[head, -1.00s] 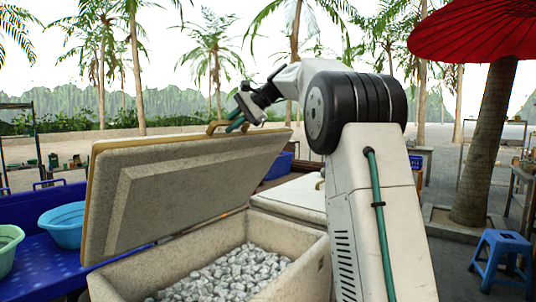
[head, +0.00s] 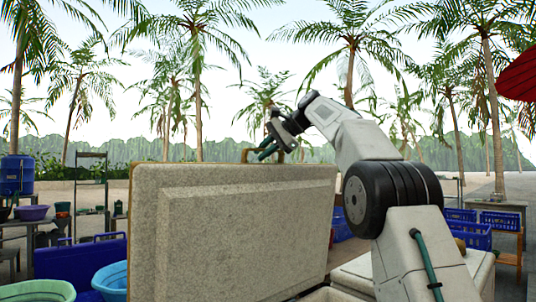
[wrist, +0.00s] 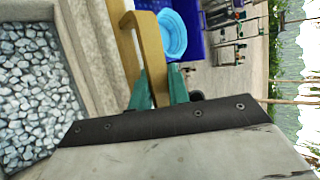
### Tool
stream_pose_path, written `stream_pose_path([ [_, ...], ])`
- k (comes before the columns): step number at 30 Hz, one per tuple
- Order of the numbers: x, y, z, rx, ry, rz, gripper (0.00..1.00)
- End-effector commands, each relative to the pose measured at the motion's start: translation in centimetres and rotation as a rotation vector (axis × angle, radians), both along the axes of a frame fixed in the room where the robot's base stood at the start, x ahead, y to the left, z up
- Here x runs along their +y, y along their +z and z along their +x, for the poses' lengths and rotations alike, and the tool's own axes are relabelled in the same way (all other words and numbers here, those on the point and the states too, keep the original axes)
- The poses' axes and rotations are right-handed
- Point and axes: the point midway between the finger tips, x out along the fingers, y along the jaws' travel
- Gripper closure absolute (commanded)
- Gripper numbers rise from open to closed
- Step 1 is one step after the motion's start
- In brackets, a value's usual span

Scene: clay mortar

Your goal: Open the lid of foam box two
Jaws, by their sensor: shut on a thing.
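The foam box lid (head: 235,225) stands raised, close to upright, with its pale speckled underside facing me. Its tan handle (wrist: 148,50) is on the lid's edge. My gripper (head: 272,150) is at the top edge of the lid in the head view. In the wrist view its green fingers (wrist: 160,92) are closed around the handle. The open box shows in the wrist view, holding crushed ice (wrist: 35,90). In the head view only a bit of the box rim (head: 328,294) shows below the lid.
A blue basin (head: 112,280) and a green basin (head: 38,291) stand at the left. Another white lid (head: 358,274) lies to the right, with blue crates (head: 465,232) behind it. Open sandy ground lies beyond.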

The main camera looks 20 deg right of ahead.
Motion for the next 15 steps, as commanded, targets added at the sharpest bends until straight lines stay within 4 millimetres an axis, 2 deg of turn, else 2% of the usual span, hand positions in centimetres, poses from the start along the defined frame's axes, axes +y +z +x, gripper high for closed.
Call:
stream_pose_path([
  [11,-0.52,-0.06,-0.12,0.003,-0.001,0.002,1.0],
  [12,-0.57,-0.05,-0.13,0.004,-0.003,0.002,0.8],
  [14,-0.63,-0.05,-0.14,0.003,-0.003,0.003,0.63],
  [15,-0.69,-0.05,-0.14,0.003,-0.004,0.002,0.61],
])
